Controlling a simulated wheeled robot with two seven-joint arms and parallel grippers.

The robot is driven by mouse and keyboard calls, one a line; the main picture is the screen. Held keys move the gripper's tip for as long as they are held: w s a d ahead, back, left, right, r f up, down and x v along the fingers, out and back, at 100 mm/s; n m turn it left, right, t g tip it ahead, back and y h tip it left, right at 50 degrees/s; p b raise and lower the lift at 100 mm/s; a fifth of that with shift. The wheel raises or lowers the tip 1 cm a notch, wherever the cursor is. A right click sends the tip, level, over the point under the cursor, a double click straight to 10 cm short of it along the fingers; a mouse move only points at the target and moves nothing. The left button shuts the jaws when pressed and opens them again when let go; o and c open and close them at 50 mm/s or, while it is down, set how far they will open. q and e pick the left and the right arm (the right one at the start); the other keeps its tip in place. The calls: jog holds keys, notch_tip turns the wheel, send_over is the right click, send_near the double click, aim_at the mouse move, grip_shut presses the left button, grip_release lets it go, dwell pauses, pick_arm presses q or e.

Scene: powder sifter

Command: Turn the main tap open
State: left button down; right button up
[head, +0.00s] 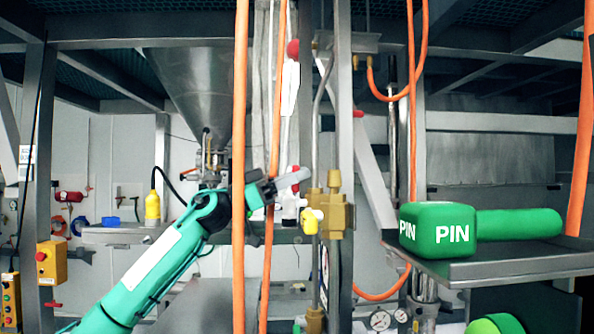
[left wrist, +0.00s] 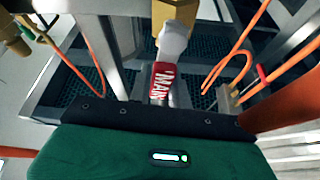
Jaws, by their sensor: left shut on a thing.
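The main tap has a red handle sleeve lettered MAIN (left wrist: 163,83), which shows in the left wrist view just beyond the dark front edge of my gripper. A pale grey part and a yellow-brown body lie above it in that view. In the head view, a red part (head: 294,168) shows just above my left fingers and more red shows just below them. My left gripper (head: 292,180) reaches in from the left, roughly level, and is shut on the main tap's handle. The fingers hide part of the handle. My right gripper is not in view.
Orange hoses (head: 239,130) hang in front of my left arm. A brass valve body (head: 336,212) with a yellow part stands just right of the gripper. A green PIN mallet (head: 438,230) lies on a metal shelf (head: 520,264) at right. A steel hopper (head: 195,85) is behind.

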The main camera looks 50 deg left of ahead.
pick_arm(q)
jog(key=shift+w+a+n+t+y+p, duration=0.1)
jog(key=shift+w+n+t+y+p, duration=0.1)
jog(key=shift+n, duration=0.35)
jog(key=shift+w+a+n+t+y+p, duration=0.1)
jog(key=shift+n+t+y+p, duration=0.1)
jog(key=shift+n, duration=0.35)
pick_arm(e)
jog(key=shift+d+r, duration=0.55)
pick_arm(q)
jog(key=shift+f, duration=0.1)
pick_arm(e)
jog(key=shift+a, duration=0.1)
pick_arm(q)
jog(key=c, duration=1.3)
grip_release()
jog(key=shift+a, duration=0.1)
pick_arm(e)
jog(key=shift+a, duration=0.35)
